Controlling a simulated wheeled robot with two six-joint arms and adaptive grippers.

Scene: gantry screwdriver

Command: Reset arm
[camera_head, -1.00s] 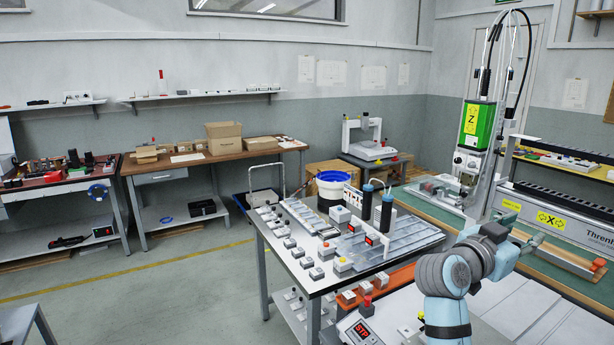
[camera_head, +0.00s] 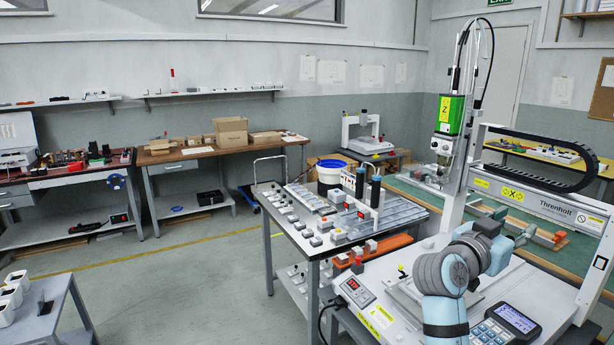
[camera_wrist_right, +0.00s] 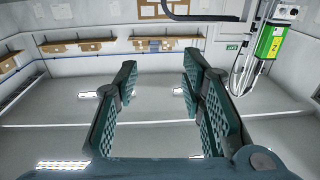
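My right arm (camera_head: 445,285) rises at the lower right of the head view, bent at the wrist. My right gripper (camera_head: 500,213) is small there and lies in front of the gantry. In the right wrist view the two green fingers of my right gripper (camera_wrist_right: 160,72) are spread apart with nothing between them. My left gripper is in neither view.
The gantry with its green Z unit (camera_head: 451,114) and X beam (camera_head: 540,203) stands close behind my right arm. A control panel (camera_head: 505,325) is below it. A parts table (camera_head: 290,235) stands mid-view. Open floor (camera_head: 190,290) lies left.

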